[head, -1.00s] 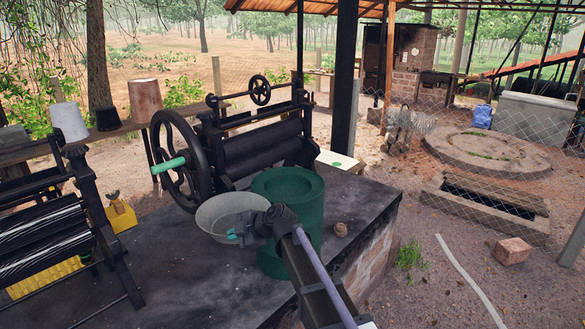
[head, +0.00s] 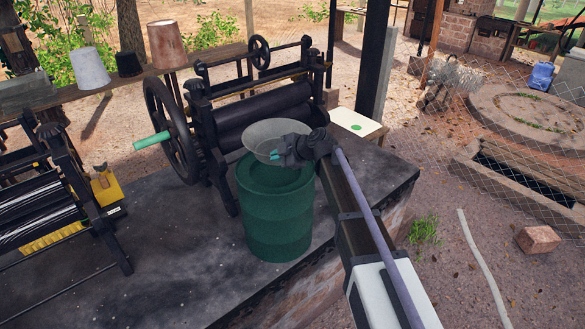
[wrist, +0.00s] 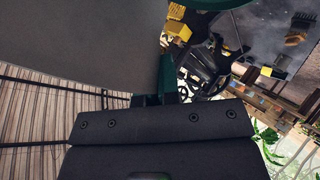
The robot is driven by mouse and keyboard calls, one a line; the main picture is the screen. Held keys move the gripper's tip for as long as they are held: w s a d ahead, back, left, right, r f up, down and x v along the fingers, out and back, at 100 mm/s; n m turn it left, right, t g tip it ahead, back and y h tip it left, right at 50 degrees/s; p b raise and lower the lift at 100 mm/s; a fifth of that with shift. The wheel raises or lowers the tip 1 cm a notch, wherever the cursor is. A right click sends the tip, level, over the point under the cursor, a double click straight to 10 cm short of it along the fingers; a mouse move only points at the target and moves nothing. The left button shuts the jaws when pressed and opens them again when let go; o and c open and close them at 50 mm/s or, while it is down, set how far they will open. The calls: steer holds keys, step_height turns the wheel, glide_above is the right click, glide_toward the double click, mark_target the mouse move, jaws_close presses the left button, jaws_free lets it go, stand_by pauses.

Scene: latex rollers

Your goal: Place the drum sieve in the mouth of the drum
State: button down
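The drum sieve (head: 268,137) is a shallow grey round pan. In the head view it is over the back part of the green drum's top, tilted. The green drum (head: 276,215) stands upright on the dark platform, its mouth partly hidden by the sieve and my arm. My gripper (head: 277,156) is shut on the sieve's near right edge. In the wrist view the sieve (wrist: 75,45) fills the upper left, and the green fingertips (wrist: 165,85) meet its edge. I cannot tell whether the sieve touches the drum.
A black roller mill (head: 260,115) with a large handwheel stands just behind the drum. A second roller machine (head: 50,195) is at the left. A white board with a green dot (head: 357,122) lies behind my arm. The platform (head: 180,265) is clear left of the drum.

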mark_target(275, 190)
steer(key=f+b, duration=0.4)
steer(key=s+a+f+b, duration=0.1)
steer(key=f+b, duration=0.1)
steer(key=shift+a+f, duration=0.1)
steer(key=shift+f, duration=0.2)
steer(key=shift+s+a+b, duration=0.1)
steer(key=shift+b, duration=0.3)
step_height(275, 190, down, 3)
steer(key=b, duration=0.3)
steer(key=shift+f, duration=0.35)
steer(key=shift+r, duration=0.3)
steer(key=shift+f, duration=0.15)
steer(key=c, duration=1.6)
jaws_free()
steer(key=shift+r, duration=0.2)
steer(key=p+v, duration=0.6)
steer(key=v, duration=0.6)
steer(key=shift+p, duration=0.3)
